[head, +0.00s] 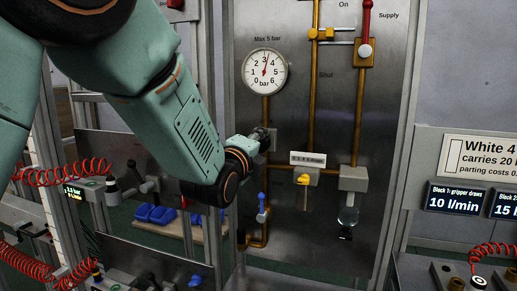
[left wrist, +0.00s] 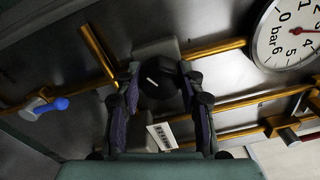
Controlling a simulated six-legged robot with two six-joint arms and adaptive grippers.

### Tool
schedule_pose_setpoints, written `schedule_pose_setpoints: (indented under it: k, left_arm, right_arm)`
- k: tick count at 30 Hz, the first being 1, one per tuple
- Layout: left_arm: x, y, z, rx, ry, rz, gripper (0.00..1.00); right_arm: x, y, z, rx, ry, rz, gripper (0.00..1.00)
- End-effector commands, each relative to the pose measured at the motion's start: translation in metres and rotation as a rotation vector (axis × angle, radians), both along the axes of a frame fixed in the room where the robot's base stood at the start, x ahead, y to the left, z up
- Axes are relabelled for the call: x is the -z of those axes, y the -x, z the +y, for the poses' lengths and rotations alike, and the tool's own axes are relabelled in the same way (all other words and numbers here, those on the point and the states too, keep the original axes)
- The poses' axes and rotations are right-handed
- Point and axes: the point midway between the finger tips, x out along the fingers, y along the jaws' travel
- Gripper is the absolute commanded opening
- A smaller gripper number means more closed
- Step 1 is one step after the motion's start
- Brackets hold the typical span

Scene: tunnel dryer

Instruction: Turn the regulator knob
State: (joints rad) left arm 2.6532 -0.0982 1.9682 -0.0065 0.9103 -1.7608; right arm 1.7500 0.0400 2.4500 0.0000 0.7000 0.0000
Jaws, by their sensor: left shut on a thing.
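The regulator knob (left wrist: 158,80) is black with a pale mark on its face, on a grey regulator body (left wrist: 155,48) in the left wrist view. My left gripper (left wrist: 160,76) has one finger on each side of the knob and is shut on it. In the head view my left gripper (head: 260,140) reaches the regulator below the gauge, and the knob is hidden behind it. The round white pressure gauge (head: 265,71), under "Max 5 bar", has its red needle near 3. It also shows at the upper right of the left wrist view (left wrist: 290,34). My right gripper is not in view.
Brass pipes (head: 359,120) run over the metal panel (head: 310,220). A red-handled supply valve (head: 366,30), a yellow valve (head: 303,179), a blue-handled valve (head: 262,205) and a clear bowl (head: 348,216) stand out from it. Red coiled hoses (head: 60,172) hang at left.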

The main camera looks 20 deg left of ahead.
Motion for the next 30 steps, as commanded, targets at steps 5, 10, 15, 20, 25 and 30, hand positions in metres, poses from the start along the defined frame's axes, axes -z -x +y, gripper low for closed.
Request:
schedule_pose_setpoints:
  k: [5, 10, 15, 20, 25, 30]
  left_arm:
    - [0.0018, 0.0004, -0.0004, 0.002, -0.067, 0.0, 0.07]
    - [0.0021, 0.0005, -0.0004, 0.001, -0.098, 0.001, 0.07]
    - [0.0026, 0.0006, -0.0005, 0.002, -0.108, 0.002, 0.07]
    - [0.003, 0.0007, -0.0005, 0.001, -0.107, 0.004, 0.07]
    - [0.0035, 0.0008, -0.0005, 0.002, -0.107, 0.005, 0.42]
    - [0.0027, 0.0006, -0.0003, 0.002, -0.106, 0.003, 0.56]
  right_arm:
    - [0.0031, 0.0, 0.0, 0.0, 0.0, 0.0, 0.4]
    - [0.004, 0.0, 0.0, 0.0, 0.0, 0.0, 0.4]
    - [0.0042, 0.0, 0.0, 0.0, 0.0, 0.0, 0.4]
    - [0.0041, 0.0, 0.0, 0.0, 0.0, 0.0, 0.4]
    - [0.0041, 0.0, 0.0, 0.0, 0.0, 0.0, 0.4]
    - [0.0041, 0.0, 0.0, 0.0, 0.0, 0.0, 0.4]
